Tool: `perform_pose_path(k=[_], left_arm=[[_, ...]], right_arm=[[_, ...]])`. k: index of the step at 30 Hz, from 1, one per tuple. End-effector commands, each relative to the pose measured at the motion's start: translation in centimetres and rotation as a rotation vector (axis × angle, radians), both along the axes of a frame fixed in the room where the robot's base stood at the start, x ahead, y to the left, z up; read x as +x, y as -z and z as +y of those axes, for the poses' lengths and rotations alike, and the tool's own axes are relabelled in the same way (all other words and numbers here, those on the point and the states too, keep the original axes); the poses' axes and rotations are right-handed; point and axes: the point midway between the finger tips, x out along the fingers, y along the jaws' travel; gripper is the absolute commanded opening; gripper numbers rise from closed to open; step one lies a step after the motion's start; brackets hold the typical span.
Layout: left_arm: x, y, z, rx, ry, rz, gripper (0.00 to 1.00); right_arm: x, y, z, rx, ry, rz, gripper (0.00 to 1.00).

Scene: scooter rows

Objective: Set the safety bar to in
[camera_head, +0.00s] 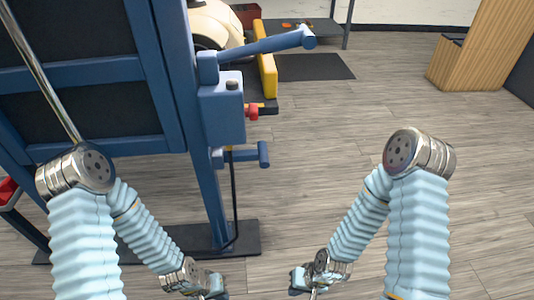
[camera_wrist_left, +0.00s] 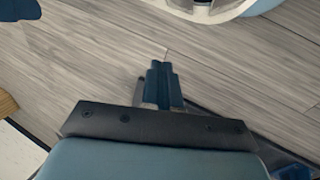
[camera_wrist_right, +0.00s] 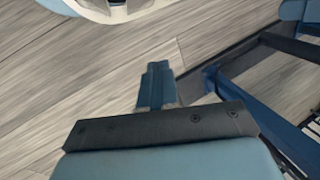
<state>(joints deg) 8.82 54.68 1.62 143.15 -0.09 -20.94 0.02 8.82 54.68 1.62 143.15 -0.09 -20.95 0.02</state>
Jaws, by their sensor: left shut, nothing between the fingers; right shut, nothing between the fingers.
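A blue upright post (camera_head: 205,180) stands left of centre in the head view. A blue box (camera_head: 222,112) is fixed to it. A long blue bar (camera_head: 265,46) sticks out to the right above the box, and a shorter blue handle (camera_head: 248,155) sticks out below it. I cannot tell for sure which one is the safety bar. My left gripper (camera_head: 213,288) and my right gripper (camera_head: 300,284) are low in the head view, in front of the post and apart from both bars. Both are shut and empty; their closed fingers show in the left wrist view (camera_wrist_left: 162,85) and right wrist view (camera_wrist_right: 155,85).
A blue frame with dark panels (camera_head: 85,110) fills the left. A red knob (camera_head: 253,112) is beside the box. The post's dark base plate (camera_head: 240,238) lies on the floor. A wooden cabinet (camera_head: 485,50) stands at upper right. The floor right of the post is clear.

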Motion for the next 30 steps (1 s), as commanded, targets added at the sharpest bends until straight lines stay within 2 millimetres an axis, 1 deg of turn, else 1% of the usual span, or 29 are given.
perform_pose_path(k=[5,6,8,9,11,13,15,17,18,20,21,23,24,26,27,30], left_arm=[[0.0,0.0,0.0,0.0,0.0,0.0,0.0],[0.0,0.0,0.0,0.0,0.0,0.0,0.0],[0.0,0.1,0.0,0.0,0.0,0.0,0.0],[0.0,0.3,0.0,0.0,0.0,0.0,0.0],[0.1,0.8,0.1,0.001,-0.002,-0.001,0.0],[0.1,1.7,0.3,0.003,-0.005,-0.002,0.0],[0.2,2.9,0.5,0.007,-0.009,-0.003,0.0],[0.3,4.0,0.8,0.011,-0.014,-0.004,0.0],[0.4,4.7,0.9,0.013,-0.017,-0.006,0.0],[0.5,5.7,1.2,0.016,-0.021,-0.008,0.0],[0.6,6.3,1.3,0.018,-0.024,-0.009,0.0],[0.7,7.0,1.5,0.022,-0.028,-0.01,0.0],[0.7,7.4,1.7,0.023,-0.029,-0.011,0.0],[0.8,8.0,1.8,0.025,-0.032,-0.012,0.0],[0.8,8.2,1.9,0.026,-0.033,-0.012,0.0],[0.8,8.5,2.0,0.028,-0.036,-0.013,0.0]], right_arm=[[0.0,0.0,0.0,0.0,0.0,0.0,0.0],[0.0,0.0,0.0,0.0,0.0,0.0,0.02],[0.0,0.1,-0.1,-0.001,0.001,0.004,0.11],[0.2,0.4,-0.2,-0.004,0.006,0.013,0.17],[0.5,1.1,-0.6,-0.009,0.016,0.049,0.26],[1.2,2.1,-1.1,0.001,0.04,0.121,0.37],[2.5,2.6,-1.0,0.062,0.079,0.216,0.47],[4.4,2.3,-0.3,0.175,0.117,0.287,0.57],[6.3,1.4,0.4,0.281,0.144,0.315,0.59],[9.8,-0.8,1.3,0.471,0.179,0.316,0.59],[12.5,-2.8,1.7,0.606,0.198,0.288,0.59],[16.5,-6.2,1.6,0.805,0.216,0.207,0.59],[19.0,-8.6,1.0,0.926,0.224,0.135,0.59],[22.2,-12.2,-0.3,1.08,0.227,0.017,0.59],[23.8,-14.3,-1.2,1.163,0.227,-0.059,0.59],[26.2,-18.0,-3.3,1.299,0.222,-0.209,0.59]])
